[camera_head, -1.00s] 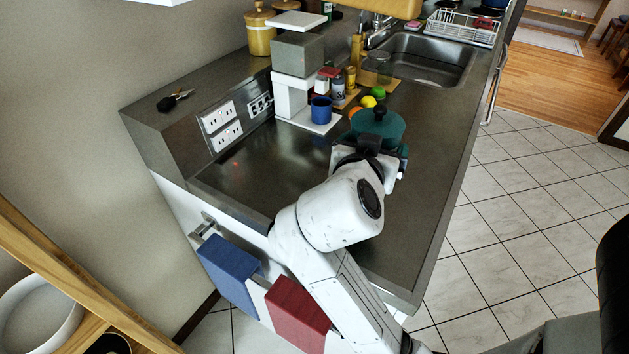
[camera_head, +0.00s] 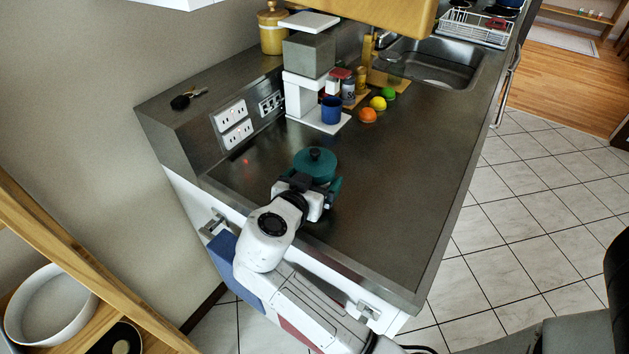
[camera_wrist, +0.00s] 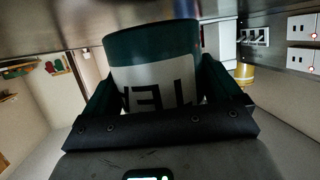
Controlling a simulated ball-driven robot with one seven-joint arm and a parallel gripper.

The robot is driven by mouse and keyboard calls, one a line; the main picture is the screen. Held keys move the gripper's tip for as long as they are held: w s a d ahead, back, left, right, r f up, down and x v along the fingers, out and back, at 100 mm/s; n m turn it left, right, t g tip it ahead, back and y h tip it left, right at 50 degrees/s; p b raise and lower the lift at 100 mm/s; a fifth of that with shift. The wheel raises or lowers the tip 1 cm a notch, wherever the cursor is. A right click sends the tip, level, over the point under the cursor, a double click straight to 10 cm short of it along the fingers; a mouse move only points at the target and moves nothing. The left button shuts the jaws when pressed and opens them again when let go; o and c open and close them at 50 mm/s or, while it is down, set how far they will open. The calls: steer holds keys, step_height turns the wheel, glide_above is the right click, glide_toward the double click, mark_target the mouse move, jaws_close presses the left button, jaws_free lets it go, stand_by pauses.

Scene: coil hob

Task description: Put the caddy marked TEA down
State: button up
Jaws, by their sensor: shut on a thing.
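The caddy marked TEA (camera_head: 314,163) is dark teal with a round lid and a black knob. In the wrist view the caddy (camera_wrist: 150,45) shows a white label with upside-down dark letters, partly cut off. My gripper (camera_head: 310,188) is shut on the caddy, with one finger on each side of it. The caddy is over the near part of the dark metal counter (camera_head: 390,210). I cannot tell whether its base touches the counter; the base is hidden in the head view.
A blue mug (camera_head: 331,110) stands on the white coffee machine's base. An orange (camera_head: 368,116), a lemon (camera_head: 378,103) and a lime (camera_head: 389,92) lie to its right. Wall sockets (camera_head: 233,124) are at the left. The counter right of the caddy is clear.

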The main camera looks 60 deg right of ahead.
steer(key=shift+f, duration=0.55)
steer(key=shift+f, duration=0.15)
steer(key=o, duration=1.3)
steer(key=shift+o, duration=0.8)
